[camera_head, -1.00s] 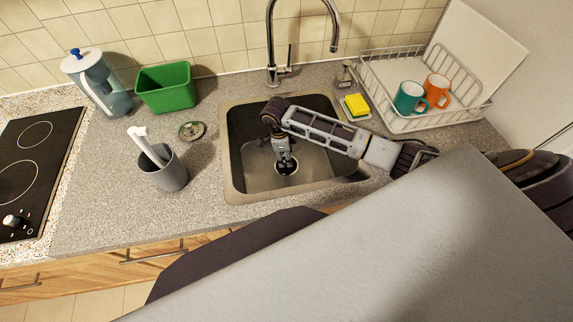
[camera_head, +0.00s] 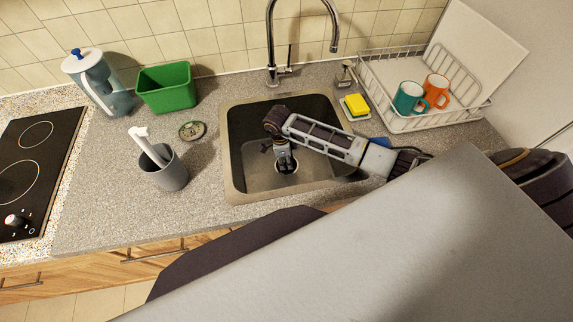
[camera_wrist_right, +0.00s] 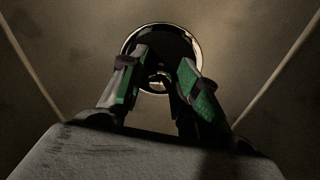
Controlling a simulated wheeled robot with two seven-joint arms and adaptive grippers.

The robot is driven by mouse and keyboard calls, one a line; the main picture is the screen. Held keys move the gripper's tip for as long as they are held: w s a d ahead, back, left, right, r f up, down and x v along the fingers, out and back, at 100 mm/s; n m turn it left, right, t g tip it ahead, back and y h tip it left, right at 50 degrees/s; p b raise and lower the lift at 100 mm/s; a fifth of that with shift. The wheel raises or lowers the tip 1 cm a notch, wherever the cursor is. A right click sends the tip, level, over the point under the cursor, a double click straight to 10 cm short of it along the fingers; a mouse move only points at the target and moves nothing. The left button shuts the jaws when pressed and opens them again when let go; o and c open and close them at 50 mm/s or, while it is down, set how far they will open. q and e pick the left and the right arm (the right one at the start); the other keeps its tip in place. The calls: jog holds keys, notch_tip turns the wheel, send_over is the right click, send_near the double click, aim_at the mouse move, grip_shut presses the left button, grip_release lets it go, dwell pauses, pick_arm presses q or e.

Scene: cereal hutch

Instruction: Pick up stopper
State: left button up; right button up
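The dark round stopper (camera_wrist_right: 160,62) appears to sit in the drain at the bottom of the sink (camera_head: 237,185), inside a shiny rim. A small bright part shows at its middle in the right wrist view. My right gripper (camera_head: 285,166) reaches down into the sink, over the drain, and hides most of it in the head view. In the right wrist view my right gripper (camera_wrist_right: 160,75) has its two green-padded fingers apart, one on each side of the stopper's middle. I cannot tell whether they touch it. My left gripper is not in view.
A chrome tap (camera_head: 271,45) stands behind the sink. A yellow sponge (camera_head: 356,104) and a dish rack (camera_head: 440,120) with two mugs are right. A grey cup (camera_head: 168,177), a small round item (camera_head: 192,131), a green bin (camera_head: 166,88) and a jug (camera_head: 98,85) stand left.

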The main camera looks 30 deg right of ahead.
grip_shut()
jog(key=shift+r, duration=0.8)
notch_tip(320, 180, up, 8)
jog(key=shift+f+b, duration=0.25)
jog(key=shift+b, duration=0.1)
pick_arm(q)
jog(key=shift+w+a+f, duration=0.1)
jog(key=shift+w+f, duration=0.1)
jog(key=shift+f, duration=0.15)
pick_arm(e)
jog(key=shift+r, duration=0.5)
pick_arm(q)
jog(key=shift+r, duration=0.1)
pick_arm(e)
jog(key=shift+r, duration=0.15)
